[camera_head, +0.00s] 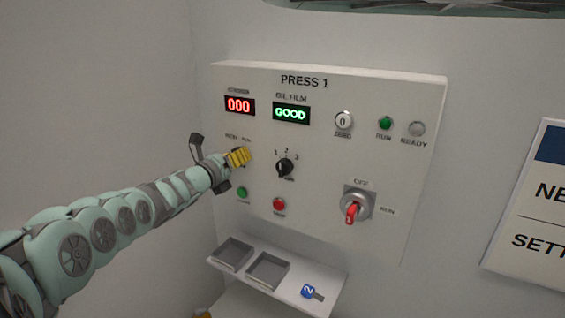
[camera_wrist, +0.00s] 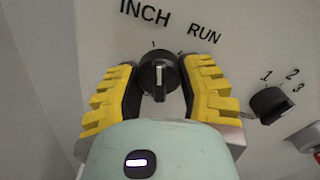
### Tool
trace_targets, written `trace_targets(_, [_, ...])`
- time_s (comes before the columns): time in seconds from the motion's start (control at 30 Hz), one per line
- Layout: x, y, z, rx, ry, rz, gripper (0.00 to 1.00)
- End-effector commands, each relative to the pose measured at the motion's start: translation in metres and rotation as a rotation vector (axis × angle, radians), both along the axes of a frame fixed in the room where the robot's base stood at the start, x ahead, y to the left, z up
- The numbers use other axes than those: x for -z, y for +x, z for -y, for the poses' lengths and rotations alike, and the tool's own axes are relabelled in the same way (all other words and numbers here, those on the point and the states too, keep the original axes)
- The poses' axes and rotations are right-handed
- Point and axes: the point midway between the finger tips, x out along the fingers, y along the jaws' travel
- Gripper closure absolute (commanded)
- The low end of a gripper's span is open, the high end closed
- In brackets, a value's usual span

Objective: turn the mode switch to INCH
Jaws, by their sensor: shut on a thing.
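The mode switch (camera_wrist: 158,80) is a round black knob with a raised grip, below the printed words INCH and RUN in the wrist view. Its grip stands nearly upright in that view, toward a small mark under INCH. My gripper (camera_wrist: 160,66) has its yellow-backed fingers on both sides of the knob and is shut on it. In the head view my gripper (camera_head: 238,157) is at the left side of the PRESS 1 panel (camera_head: 330,205) and hides most of the switch.
A black 1-2-3 selector (camera_head: 285,167) sits right of my gripper. A green button (camera_head: 242,192) and a red button (camera_head: 279,204) are below. A red-handled OFF/RUN switch (camera_head: 352,211) is lower right. A shelf (camera_head: 288,295) with trays and a blue tag (camera_head: 309,291) juts out below.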

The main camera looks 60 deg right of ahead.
Motion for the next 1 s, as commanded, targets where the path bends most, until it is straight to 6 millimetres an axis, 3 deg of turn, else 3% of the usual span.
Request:
trace_targets(0.4, [0.0016,0.0006,-0.0007,-0.004,-0.01,-0.189,0.96])
trace_targets(0.93, [0.0017,0.0003,-0.0006,-0.004,-0.012,-0.215,0.96])
trace_targets(0.97, [0.0016,0.0003,-0.0005,-0.004,-0.012,-0.215,0.57])
trace_targets(1.0, [0.0017,0.0003,-0.0005,-0.004,-0.012,-0.215,0.53])
